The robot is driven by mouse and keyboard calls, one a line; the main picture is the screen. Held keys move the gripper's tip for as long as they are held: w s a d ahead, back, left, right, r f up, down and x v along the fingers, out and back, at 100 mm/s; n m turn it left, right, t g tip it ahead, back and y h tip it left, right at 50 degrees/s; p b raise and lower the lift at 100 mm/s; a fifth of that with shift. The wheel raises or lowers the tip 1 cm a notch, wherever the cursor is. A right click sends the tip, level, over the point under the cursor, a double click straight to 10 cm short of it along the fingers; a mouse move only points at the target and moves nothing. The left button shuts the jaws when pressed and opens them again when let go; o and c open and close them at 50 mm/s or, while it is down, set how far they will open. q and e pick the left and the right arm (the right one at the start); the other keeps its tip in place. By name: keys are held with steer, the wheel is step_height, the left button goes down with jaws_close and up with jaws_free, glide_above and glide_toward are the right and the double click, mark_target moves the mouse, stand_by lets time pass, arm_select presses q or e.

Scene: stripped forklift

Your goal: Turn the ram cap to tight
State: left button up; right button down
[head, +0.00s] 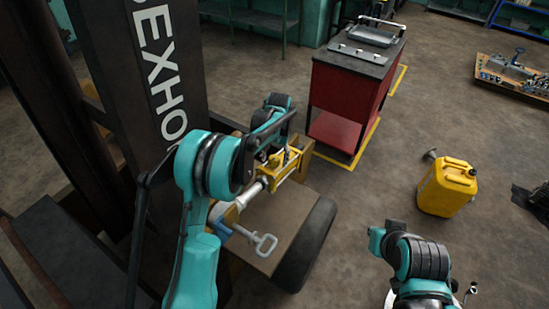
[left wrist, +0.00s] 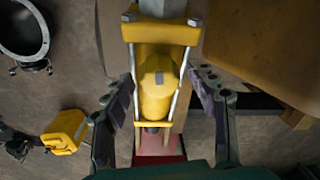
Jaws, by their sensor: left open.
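The ram cap (left wrist: 158,88) is a rounded yellow cap with a small grey mark on its face, inside a yellow frame with two bright rods in the left wrist view. In the head view the yellow ram assembly (head: 291,163) sits at the forklift, partly hidden by my left arm. My left gripper (left wrist: 163,80) is open, with one dark finger on each side of the cap. Gaps show between the fingers and the cap, so I see no contact. In the head view the left gripper's fingers are mostly hidden. Only my right arm's links show at the lower right.
The dark forklift mast (head: 145,75) rises on the left. A grey pin with a looped handle (head: 262,242) lies near the tyre (head: 308,245). A red cabinet (head: 345,95) stands behind, and a yellow jerrycan (head: 445,188) stands on open floor to the right.

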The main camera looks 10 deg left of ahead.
arm_select(q)
steer(key=c, duration=1.2)
steer(key=shift+o, duration=0.2)
